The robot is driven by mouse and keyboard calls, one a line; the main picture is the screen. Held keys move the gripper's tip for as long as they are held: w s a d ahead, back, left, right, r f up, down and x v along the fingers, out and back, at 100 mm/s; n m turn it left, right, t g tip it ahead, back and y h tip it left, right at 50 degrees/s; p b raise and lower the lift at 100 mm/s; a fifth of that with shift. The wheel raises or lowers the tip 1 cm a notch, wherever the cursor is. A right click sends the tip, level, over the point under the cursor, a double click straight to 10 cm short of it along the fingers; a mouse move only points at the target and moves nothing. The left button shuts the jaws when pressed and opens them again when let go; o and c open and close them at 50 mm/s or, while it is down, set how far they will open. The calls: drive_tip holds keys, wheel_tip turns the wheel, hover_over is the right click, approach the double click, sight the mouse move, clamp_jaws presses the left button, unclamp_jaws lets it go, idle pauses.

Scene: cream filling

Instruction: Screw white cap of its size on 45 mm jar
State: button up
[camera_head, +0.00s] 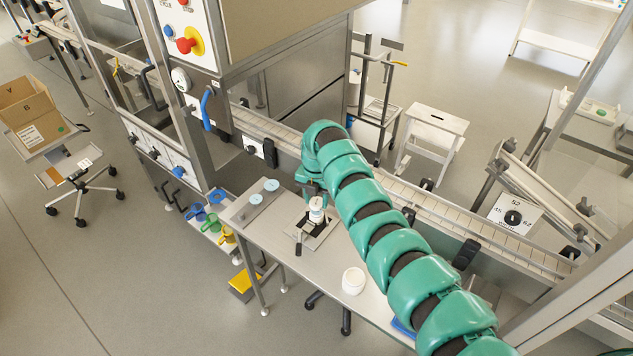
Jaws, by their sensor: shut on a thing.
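My green arm reaches from the lower right over the table (285,215), then bends down at its far end. My gripper (314,196) is small and partly hidden by the arm. It is shut at the top of a small white jar and cap (316,210); the two are hard to tell apart, and I cannot tell how the cap sits. This white piece stands upright over a dark holder on a metal plate (298,233). A larger white round container (353,282) stands apart near the table's front.
A grey strip with two pale blue discs (271,185) lies at the table's left. A conveyor (440,215) runs behind the table. Blue, green and yellow pieces (213,220) sit on a shelf at the left. A dial marked 45, 52 and 62 (513,217) is at right.

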sight(317, 200)
drive_tip(key=shift+w+f, duration=0.2)
drive_tip(key=shift+w, duration=0.45)
drive_tip(key=shift+s, duration=0.45)
drive_tip(key=shift+w+f+b, duration=0.25)
drive_tip(key=shift+f+b, duration=0.25)
drive_tip(key=shift+f, duration=0.95)
drive_tip(key=shift+s+f+b, duration=0.1)
drive_tip(key=shift+f+b, duration=0.45)
drive_tip(key=shift+b, duration=0.15)
